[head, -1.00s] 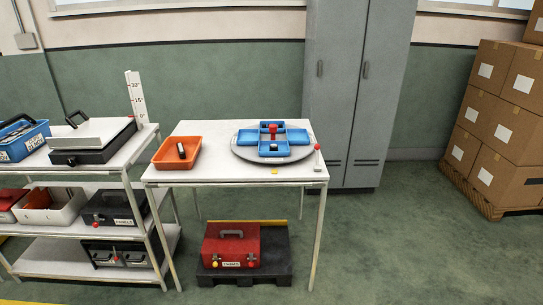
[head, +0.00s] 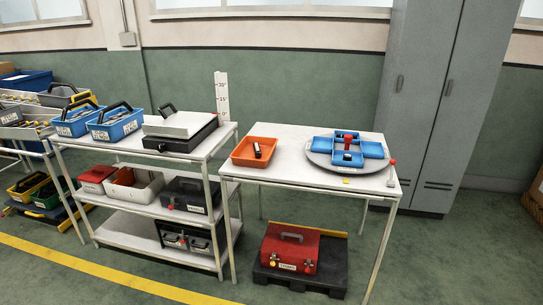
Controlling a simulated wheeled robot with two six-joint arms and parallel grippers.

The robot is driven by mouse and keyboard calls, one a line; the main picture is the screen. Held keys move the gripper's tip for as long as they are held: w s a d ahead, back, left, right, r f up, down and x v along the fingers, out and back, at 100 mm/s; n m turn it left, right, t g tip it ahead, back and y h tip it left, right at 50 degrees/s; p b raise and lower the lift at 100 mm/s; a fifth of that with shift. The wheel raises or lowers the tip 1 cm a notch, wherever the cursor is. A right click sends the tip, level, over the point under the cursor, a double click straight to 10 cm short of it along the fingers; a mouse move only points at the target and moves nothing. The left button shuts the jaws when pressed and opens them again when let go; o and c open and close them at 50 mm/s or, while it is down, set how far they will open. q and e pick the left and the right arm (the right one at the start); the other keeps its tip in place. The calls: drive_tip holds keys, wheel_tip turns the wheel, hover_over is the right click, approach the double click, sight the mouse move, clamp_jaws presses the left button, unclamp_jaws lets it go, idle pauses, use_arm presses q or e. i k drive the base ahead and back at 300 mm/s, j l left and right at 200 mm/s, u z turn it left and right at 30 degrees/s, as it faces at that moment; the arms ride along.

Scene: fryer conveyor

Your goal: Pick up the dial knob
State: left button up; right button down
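I cannot tell for sure which thing is the dial knob. A small dark piece with a pale end (head: 257,150) stands in the orange tray (head: 241,160) on the white table (head: 284,176). A red-topped post (head: 347,142) stands in the middle of blue bins (head: 373,149) on a round grey turntable (head: 345,170). Small dark and pale items in the blue bins are too small to make out. Neither of my grippers is in view.
A red-tipped lever (head: 391,172) stands at the table's right edge. A red toolbox (head: 290,250) sits on a black pallet below. A shelf (head: 127,240) with cases and bins stands left of the table. Green floor in front is clear.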

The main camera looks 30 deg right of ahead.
sight(347, 157)
drive_tip(key=i+l+u, duration=0.1)
drive_tip(key=l+u, duration=0.65)
drive_tip(key=l, duration=0.2)
drive_tip(key=l+u, duration=0.35)
drive_tip(key=k+l, duration=0.1)
drive_tip(key=l, duration=0.5)
drive_tip(key=k+l, duration=0.1)
drive_tip(key=l, duration=0.5)
drive_tip(key=k+l, duration=0.1)
drive_tip(key=l, duration=0.5)
drive_tip(key=k+l, duration=0.1)
drive_tip(key=l, duration=0.45)
drive_tip(key=k+l, duration=0.1)
drive_tip(key=l, duration=0.5)
